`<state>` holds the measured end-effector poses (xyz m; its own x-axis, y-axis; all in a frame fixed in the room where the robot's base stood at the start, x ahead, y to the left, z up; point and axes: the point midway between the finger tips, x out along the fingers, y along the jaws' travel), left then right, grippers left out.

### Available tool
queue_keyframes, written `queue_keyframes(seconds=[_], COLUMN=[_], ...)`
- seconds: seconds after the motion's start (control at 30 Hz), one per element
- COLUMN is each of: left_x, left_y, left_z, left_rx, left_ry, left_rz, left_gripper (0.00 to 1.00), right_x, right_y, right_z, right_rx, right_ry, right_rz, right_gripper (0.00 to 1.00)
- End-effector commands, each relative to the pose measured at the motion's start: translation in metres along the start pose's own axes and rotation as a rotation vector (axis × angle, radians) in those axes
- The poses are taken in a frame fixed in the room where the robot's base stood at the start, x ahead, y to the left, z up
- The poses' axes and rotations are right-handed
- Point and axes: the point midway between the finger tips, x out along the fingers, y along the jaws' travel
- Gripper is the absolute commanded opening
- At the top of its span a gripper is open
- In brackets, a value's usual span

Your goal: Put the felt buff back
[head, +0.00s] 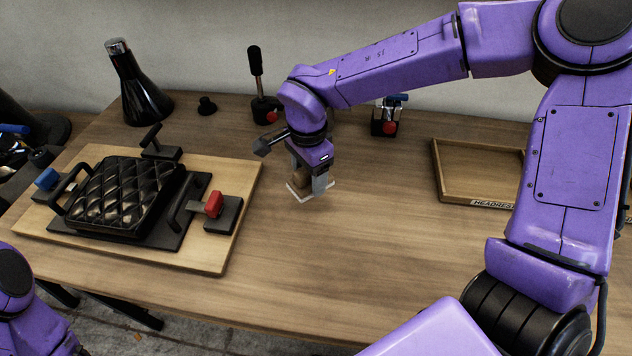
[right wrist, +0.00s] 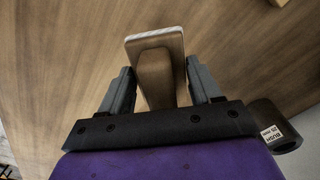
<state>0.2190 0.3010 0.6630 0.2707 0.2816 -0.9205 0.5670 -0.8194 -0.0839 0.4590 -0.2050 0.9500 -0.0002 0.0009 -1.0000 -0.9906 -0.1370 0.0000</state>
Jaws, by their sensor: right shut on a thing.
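The felt buff is a wooden block handle on a flat, pale felt pad (head: 296,192). In the right wrist view the buff (right wrist: 156,72) stands between the two grey fingers. My right gripper (head: 312,186) points down over the middle of the table and is shut on the handle. The fingers hide part of the buff in the head view. I cannot tell whether the pad touches the table or hangs just above it. Part of my left arm shows at the lower left, but its gripper is out of view.
A quilted black headrest pad (head: 125,195) lies in a fixture with red and blue clamps on a light board (head: 150,255). A wooden tray (head: 445,175) labelled HEADREST is at right. The table's front middle is clear.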

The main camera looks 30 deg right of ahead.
Motion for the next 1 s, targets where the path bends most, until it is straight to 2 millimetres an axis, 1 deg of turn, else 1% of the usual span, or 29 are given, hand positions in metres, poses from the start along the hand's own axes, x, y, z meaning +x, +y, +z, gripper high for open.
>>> queue_keyframes(seconds=[0.03, 0.23, 0.3, 0.4, 0.77, 0.8, 0.87, 0.9, 1.0], left_x=[-0.002, -0.004, -0.007, -0.009, -0.008, -0.008, -0.008, -0.008, -0.008], left_y=[0.0, -0.001, -0.001, -0.001, -0.001, -0.001, -0.001, -0.001, -0.001], left_z=[-0.001, -0.002, -0.003, -0.004, -0.003, -0.003, -0.003, -0.003, -0.003], left_rx=[0.0, 0.0, 0.0, 0.0, 0.0, 0.0, 0.0, 0.0, 0.0], left_ry=[0.0, 0.0, 0.0, 0.0, 0.0, 0.0, 0.0, 0.0, 0.0], left_rz=[0.0, 0.0, 0.0, 0.0, 0.0, 0.0, 0.0, 0.0, 0.0], left_gripper=[0.43, 0.43, 0.43, 0.43, 0.43, 0.43, 0.43, 0.43, 0.43], right_x=[0.007, 0.029, 0.043, 0.056, 0.062, 0.063, 0.062, 0.062, 0.062], right_y=[-0.001, -0.005, -0.005, -0.005, -0.006, -0.006, -0.006, -0.006, -0.006], right_z=[-0.006, -0.024, -0.024, -0.023, -0.023, -0.023, -0.023, -0.023, -0.023], right_rx=[0.001, 0.0, -0.003, -0.004, -0.002, -0.001, -0.001, -0.001, -0.002], right_ry=[0.001, 0.001, 0.004, 0.002, -0.001, -0.001, 0.0, 0.0, 0.0], right_rz=[0.002, 0.001, 0.003, 0.001, -0.001, -0.001, -0.002, -0.002, -0.001], right_gripper=[0.39, 0.39, 0.39, 0.39, 0.39, 0.66, 0.86, 0.89, 0.89])
